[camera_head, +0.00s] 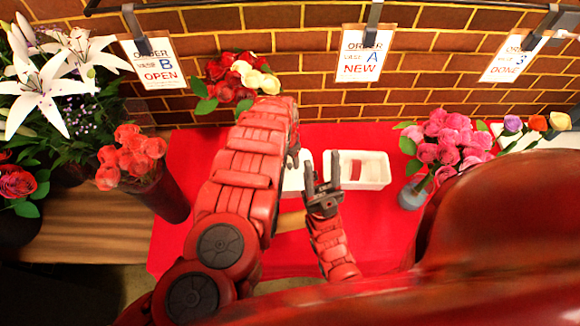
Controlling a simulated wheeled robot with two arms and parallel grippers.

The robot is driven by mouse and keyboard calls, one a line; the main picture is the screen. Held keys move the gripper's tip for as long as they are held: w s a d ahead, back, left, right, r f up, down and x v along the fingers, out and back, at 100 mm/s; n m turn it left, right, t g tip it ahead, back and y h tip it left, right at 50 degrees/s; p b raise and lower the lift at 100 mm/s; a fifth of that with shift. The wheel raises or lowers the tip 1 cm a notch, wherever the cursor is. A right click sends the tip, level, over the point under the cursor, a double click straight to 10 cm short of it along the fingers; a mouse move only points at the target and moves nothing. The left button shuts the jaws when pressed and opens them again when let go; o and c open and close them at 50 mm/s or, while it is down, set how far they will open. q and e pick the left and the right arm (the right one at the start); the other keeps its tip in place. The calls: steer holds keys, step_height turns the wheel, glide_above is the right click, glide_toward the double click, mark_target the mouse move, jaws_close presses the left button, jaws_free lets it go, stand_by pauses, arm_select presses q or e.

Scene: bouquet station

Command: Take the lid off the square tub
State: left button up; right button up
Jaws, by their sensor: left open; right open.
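A white, rounded square tub (372,172) stands on the red table, right of centre, with a small red piece (356,169) showing inside its rim. A second white piece (294,180) lies to its left, largely hidden behind my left arm; I cannot tell whether it is a lid or another tub. My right gripper (322,178) is open and empty, its two dark fingers pointing away between the two white pieces, close to the tub's left edge. My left gripper (294,152) is mostly hidden by its own arm, above and left of the tub; only dark parts show.
A pink bouquet in a grey-blue vase (411,194) stands right of the tub. A red and white bouquet (236,80) is behind my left arm. Coral roses in a dark vase (162,193) and white lilies (38,92) are left. A tan piece (291,221) lies nearby. Order cards hang behind.

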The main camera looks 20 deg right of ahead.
mark_target(290, 165)
arm_select(q)
steer(key=shift+w+a+f, duration=0.1)
steer(key=shift+w+f, duration=0.05)
steer(key=shift+f, duration=0.75)
steer(key=shift+d+f, duration=0.25)
steer(key=shift+f, duration=0.5)
jaws_close()
